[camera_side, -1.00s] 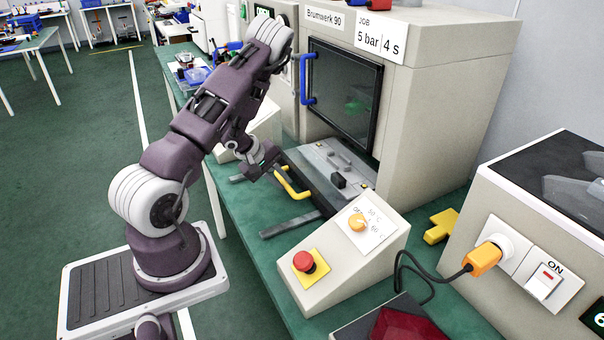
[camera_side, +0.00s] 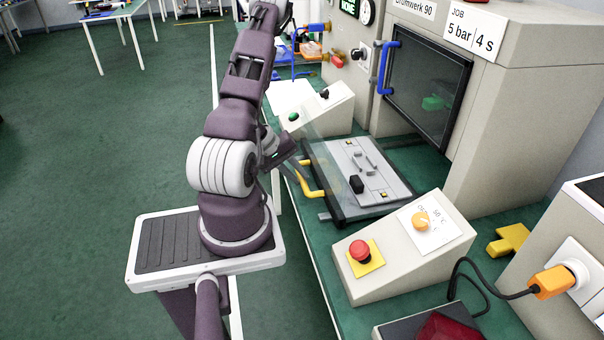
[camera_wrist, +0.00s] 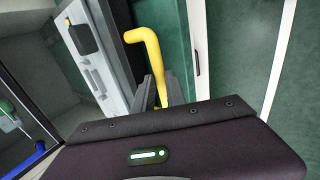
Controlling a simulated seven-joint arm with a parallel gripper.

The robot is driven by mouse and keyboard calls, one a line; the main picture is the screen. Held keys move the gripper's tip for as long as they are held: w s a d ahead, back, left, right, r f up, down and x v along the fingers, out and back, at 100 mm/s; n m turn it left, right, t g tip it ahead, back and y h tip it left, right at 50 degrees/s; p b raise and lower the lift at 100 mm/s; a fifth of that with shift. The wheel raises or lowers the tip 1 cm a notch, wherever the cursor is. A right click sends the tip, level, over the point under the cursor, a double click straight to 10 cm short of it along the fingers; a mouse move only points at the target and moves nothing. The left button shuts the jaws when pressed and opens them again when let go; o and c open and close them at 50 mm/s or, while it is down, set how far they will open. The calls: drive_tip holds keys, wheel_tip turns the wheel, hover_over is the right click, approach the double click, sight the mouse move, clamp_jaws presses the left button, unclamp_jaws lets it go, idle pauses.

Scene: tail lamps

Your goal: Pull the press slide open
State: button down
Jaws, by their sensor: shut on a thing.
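The press slide (camera_side: 349,160) is a dark tray with a grey plate on top, standing out in front of the press (camera_side: 493,135). Its yellow handle (camera_side: 309,184) is at its front, near the bench's front edge. My gripper (camera_side: 297,163) is at the handle, its fingertips partly hidden by a see-through pane and my own arm. In the wrist view, the yellow handle (camera_wrist: 146,40) runs down between the two fingers of my gripper (camera_wrist: 163,90), which are shut on it. The slide's grey plate (camera_wrist: 103,60) shows to the left there.
Open floor lies left.

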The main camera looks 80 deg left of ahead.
drive_tip(key=c, duration=1.4)
unclamp_jaws()
drive_tip(key=shift+o, duration=0.2)
